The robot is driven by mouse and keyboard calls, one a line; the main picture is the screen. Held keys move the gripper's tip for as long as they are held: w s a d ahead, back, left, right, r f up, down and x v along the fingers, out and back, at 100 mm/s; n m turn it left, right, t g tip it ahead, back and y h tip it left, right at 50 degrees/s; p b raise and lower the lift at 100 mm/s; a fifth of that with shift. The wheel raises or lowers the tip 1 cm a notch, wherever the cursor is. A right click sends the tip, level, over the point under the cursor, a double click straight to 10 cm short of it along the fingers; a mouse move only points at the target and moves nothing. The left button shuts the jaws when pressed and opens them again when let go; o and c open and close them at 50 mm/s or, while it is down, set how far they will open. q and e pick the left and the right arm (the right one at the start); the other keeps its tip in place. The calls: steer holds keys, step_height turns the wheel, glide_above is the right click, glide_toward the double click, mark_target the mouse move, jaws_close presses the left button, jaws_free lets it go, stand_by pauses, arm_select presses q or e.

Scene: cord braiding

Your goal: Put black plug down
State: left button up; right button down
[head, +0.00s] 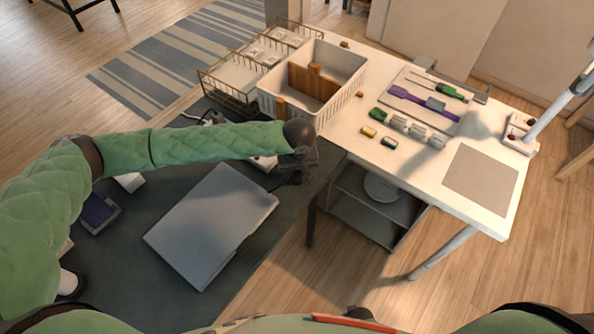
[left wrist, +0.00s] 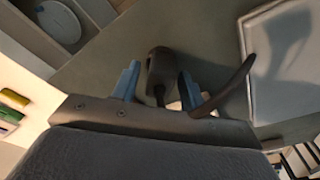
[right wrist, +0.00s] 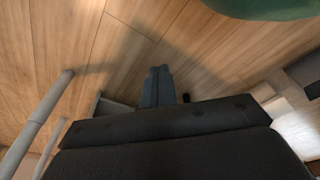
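The black plug (left wrist: 161,70) shows in the left wrist view, between the two blue fingers of my left gripper (left wrist: 158,84), over the grey-green table surface. A gap shows between the plug and the left finger, so the gripper looks open around it. Whether the plug rests on the table is hard to tell. A black cord (left wrist: 232,88) curves beside the right finger. In the head view my left gripper (head: 297,162) is at the right edge of the dark table, largely hiding the plug. My right gripper (right wrist: 158,86) has its fingers together, empty, above the wooden floor.
A grey closed laptop-like slab (head: 212,224) lies on the dark table (head: 168,188). A white basket (head: 345,84) and a wire rack (head: 228,92) stand behind. The white table (head: 420,160) at right holds tools and small coloured pieces. A gap with a low shelf (head: 375,215) lies beneath.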

mark_target(298, 174)
arm_select(q)
steer(key=shift+r, duration=0.15)
arm_select(e)
steer(key=shift+s, duration=0.25)
arm_select(q)
steer(key=shift+r, duration=0.45)
steer(key=shift+s+r+b, duration=0.1)
steer(key=shift+r+b, duration=0.3)
steer(key=shift+r, duration=0.15)
step_height(298, 174, up, 10)
steer(key=s+b, duration=0.1)
steer(key=b, duration=0.3)
arm_select(e)
steer(key=w+a+r, duration=0.1)
steer(key=a+r, duration=0.1)
steer(key=r, duration=0.4)
steer(key=w+a+r, duration=0.1)
steer(key=w+r, duration=0.1)
steer(key=r, duration=0.4)
steer(key=shift+w+a+r+g, duration=0.2)
steer(key=shift+a+r+g, duration=0.05)
steer(key=shift+a+g, duration=0.15)
arm_select(q)
steer(key=shift+s+d, duration=0.1)
arm_select(e)
steer(key=shift+d, duration=0.1)
